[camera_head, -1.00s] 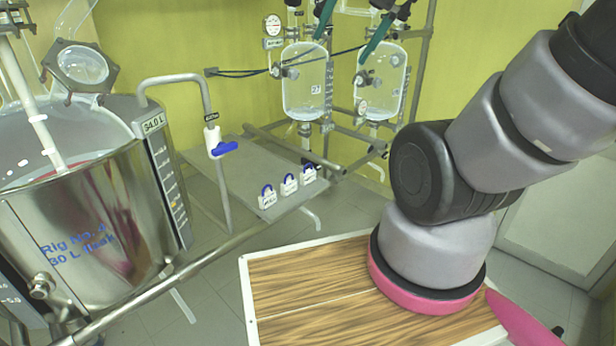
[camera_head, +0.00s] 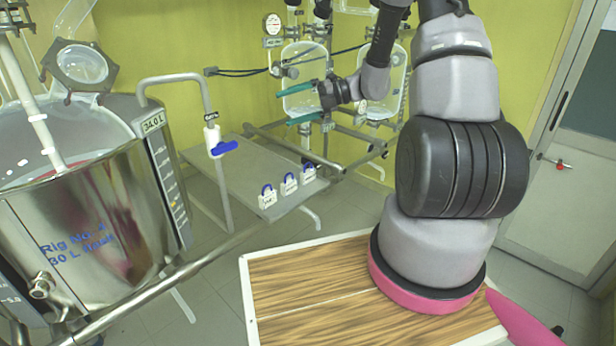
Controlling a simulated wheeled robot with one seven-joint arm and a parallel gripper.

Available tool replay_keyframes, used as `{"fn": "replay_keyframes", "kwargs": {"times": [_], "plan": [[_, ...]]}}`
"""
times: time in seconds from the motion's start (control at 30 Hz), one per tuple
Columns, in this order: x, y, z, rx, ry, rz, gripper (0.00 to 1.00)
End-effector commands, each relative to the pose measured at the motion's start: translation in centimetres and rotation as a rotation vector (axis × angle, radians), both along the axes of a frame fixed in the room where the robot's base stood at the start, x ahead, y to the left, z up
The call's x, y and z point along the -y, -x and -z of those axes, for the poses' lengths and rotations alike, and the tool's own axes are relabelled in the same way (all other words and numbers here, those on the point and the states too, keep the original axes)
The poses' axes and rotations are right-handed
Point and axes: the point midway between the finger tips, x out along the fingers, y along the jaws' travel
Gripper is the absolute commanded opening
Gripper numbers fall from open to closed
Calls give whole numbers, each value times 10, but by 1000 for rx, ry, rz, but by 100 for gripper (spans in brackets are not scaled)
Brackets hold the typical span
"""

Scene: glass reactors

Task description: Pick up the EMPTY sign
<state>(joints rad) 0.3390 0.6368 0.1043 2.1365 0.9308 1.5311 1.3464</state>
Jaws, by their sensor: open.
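Three small white signs with blue loops stand in a row along the front edge of a grey metal table: a left sign (camera_head: 267,201), a middle sign (camera_head: 289,187) and a right sign (camera_head: 309,174). Their lettering is too small to read, so I cannot tell which is the EMPTY sign. My gripper (camera_head: 284,107) is open and empty, its two green fingers spread and pointing left. It appears above and behind the signs in the picture, in front of a glass reactor (camera_head: 302,80), apart from the signs.
The grey table (camera_head: 235,175) is otherwise bare. A steel tank (camera_head: 90,235) with a glass lid stands at left. A bent pipe with a blue-handled valve (camera_head: 222,148) rises by the table's left side. Metal frame rails and a second glass reactor (camera_head: 396,75) are behind.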

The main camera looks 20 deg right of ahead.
Motion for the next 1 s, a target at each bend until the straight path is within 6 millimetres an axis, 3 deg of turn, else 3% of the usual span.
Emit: {"fn": "replay_keyframes", "kwargs": {"times": [0.03, 0.17, 0.3, 0.43, 0.6, 0.7, 0.8, 1.0], "plan": [[7, -12, 22, -116, -77, 77, 100], [25, -39, 70, -399, -281, 265, 100], [50, -61, 130, -691, -521, 459, 100], [77, -70, 192, -945, -761, 626, 100], [106, -67, 265, -1193, -1044, 793, 100], [117, -62, 293, -1276, -1157, 850, 100], [122, -59, 308, -1320, -1219, 879, 100], [111, -79, 312, -1334, -1239, 884, 100]]}}
